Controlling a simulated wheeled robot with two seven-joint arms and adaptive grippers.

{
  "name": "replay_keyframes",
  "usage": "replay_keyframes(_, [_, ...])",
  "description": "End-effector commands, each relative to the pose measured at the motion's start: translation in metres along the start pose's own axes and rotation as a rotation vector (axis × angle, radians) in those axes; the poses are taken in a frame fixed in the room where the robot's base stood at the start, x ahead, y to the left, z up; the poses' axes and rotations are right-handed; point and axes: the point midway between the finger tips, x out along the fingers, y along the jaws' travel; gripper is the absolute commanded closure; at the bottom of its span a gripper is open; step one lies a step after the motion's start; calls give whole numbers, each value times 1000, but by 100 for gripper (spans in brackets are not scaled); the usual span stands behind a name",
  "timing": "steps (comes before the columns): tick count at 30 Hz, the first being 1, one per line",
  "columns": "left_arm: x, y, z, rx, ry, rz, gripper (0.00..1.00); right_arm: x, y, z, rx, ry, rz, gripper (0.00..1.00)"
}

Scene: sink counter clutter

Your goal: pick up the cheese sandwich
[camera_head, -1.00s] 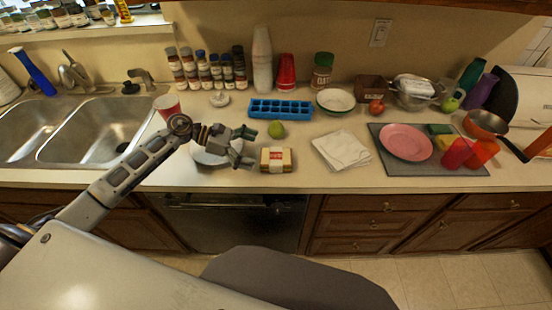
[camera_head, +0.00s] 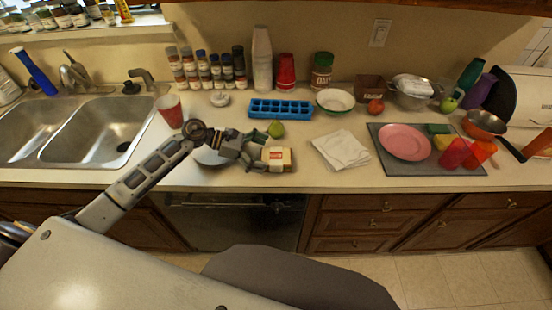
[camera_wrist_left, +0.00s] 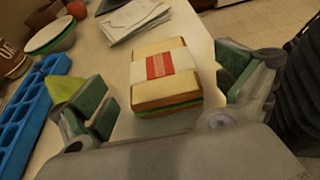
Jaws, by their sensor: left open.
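The cheese sandwich (camera_head: 279,158) lies on the counter near its front edge, wrapped with a white band bearing a red label. In the left wrist view the sandwich (camera_wrist_left: 164,76) sits between the two fingers, with green filling along its near side. My left gripper (camera_head: 262,156) is open, at the left end of the sandwich. In the left wrist view its green-padded fingers (camera_wrist_left: 168,98) stand on either side, and gaps show between pads and bread. My right gripper is not in view.
A green fruit (camera_head: 276,129) sits just behind the left gripper, close to one finger. A blue ice tray (camera_head: 281,109) is behind. White napkins (camera_head: 342,150) lie to the right, with some clear counter between.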

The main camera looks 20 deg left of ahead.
Motion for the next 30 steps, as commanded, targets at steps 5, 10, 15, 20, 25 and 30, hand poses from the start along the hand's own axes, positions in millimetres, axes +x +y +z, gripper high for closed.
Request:
replay_keyframes(5, [15, 1, 1, -1, -3, 0, 0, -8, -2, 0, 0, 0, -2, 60])
replay_keyframes(10, [28, 1, 1, 0, -2, 0, 0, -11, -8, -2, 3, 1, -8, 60])
replay_keyframes(15, [34, 1, -1, 1, 0, 1, 0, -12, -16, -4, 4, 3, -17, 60])
replay_keyframes(20, [34, 0, -1, 1, 0, 1, 0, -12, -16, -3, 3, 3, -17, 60])
replay_keyframes(25, [34, 0, -1, 1, 0, 1, 0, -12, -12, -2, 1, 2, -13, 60])
replay_keyframes(30, [34, 0, -1, 1, 0, 0, 8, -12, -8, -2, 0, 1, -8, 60])
